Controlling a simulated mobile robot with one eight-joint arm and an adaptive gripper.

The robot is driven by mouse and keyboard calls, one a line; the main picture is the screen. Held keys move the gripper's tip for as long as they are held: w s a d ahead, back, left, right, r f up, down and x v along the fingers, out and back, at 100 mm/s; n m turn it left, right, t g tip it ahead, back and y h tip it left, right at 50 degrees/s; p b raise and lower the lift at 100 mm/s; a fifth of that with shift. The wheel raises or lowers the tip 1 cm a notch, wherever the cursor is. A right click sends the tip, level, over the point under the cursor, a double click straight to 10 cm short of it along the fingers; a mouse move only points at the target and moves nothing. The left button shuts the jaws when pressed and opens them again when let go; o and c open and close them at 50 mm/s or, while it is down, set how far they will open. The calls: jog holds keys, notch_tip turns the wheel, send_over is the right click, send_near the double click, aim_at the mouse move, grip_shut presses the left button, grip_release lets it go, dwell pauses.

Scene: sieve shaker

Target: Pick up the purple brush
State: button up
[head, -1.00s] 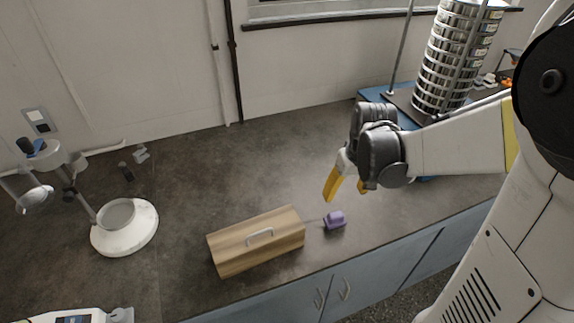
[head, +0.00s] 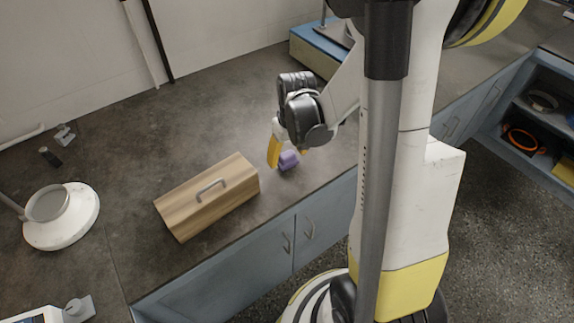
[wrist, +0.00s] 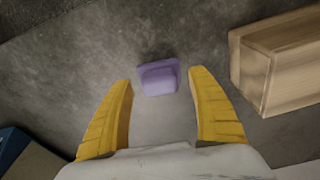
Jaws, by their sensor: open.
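The purple brush (head: 288,160) lies on the dark bench top, just right of the wooden box. In the wrist view the brush (wrist: 158,78) sits between and slightly beyond the two yellow fingertips, apart from both. My gripper (head: 287,152) is open and empty, close above the brush, and its fingers partly cover the brush in the head view. In the wrist view my gripper (wrist: 162,75) shows a wide gap between its fingers.
The wooden box (head: 208,196) with a metal handle stands close beside the brush; in the wrist view the box (wrist: 285,60) is at the right. A white round-based stand (head: 62,218) is at the far left. The bench's front edge is near.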

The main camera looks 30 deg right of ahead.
aim_at(286, 152)
jog(key=shift+f, duration=0.1)
jog(key=c, duration=1.3)
jog(key=shift+r+p, duration=0.35)
notch_tip(286, 152, up, 4)
jog(key=shift+r+p, duration=0.1)
jog(key=shift+p, duration=1.1)
jog(key=s+d+r+p, duration=0.1)
jog(key=s+d+r, duration=0.1)
jog(key=d, duration=0.1)
jog(key=s+d+r+p, duration=0.1)
jog(key=s+d+r, duration=0.1)
jog(key=s+d, duration=0.1)
jog(key=s+d+r+p, duration=0.2)
jog(key=d, duration=0.1)
jog(key=shift+s, duration=0.2)
